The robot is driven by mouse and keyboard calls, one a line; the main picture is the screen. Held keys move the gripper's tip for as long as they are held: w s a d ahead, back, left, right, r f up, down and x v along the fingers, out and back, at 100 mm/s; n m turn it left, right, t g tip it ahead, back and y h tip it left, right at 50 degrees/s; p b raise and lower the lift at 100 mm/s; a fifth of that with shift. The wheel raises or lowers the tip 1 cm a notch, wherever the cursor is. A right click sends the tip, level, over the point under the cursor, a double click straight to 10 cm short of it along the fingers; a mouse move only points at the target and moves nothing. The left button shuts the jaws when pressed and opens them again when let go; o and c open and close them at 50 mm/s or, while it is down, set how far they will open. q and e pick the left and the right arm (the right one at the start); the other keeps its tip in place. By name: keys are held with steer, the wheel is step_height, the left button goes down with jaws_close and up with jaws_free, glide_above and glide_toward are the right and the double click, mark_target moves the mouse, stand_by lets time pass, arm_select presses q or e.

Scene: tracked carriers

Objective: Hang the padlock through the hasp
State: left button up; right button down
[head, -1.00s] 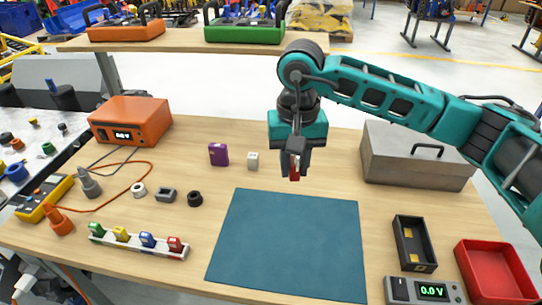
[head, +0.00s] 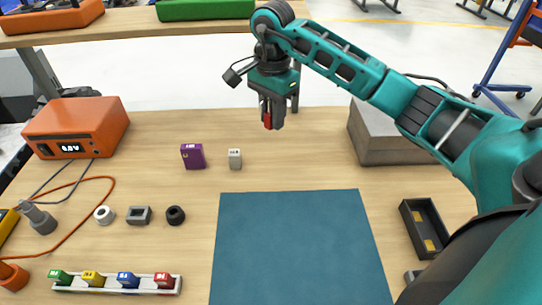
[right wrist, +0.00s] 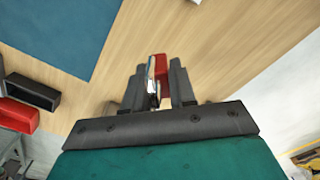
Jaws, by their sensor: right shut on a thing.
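My right gripper (head: 272,115) is shut on a small red thing (head: 267,119), which looks like the padlock; it is held above the back part of the wooden table. In the right wrist view the red body (right wrist: 161,67) sits between the two dark fingers (right wrist: 163,88), with a pale, shiny strip along its side. Its shackle cannot be made out clearly. I cannot pick out a hasp in either view. My left gripper is not in view.
A blue mat (head: 298,250) covers the table's middle. A purple box (head: 193,156), a small grey block (head: 235,159) and a white rack (head: 115,284) of coloured pieces lie left. An orange meter (head: 77,127) is far left. A grey metal case (head: 375,145) and black tray (head: 424,228) are right.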

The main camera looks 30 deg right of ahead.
mark_target(272, 164)
step_height(272, 164, down, 12)
stand_by(0.5)
steer(key=shift+f+b, duration=0.1)
steer(key=shift+b, duration=0.25)
steer(key=shift+f, duration=0.15)
steer(key=c, duration=0.9)
jaws_free()
step_height(272, 164, up, 12)
steer(key=shift+r+p, duration=0.25)
steer(key=shift+p, duration=0.05)
steer(key=shift+a, duration=0.1)
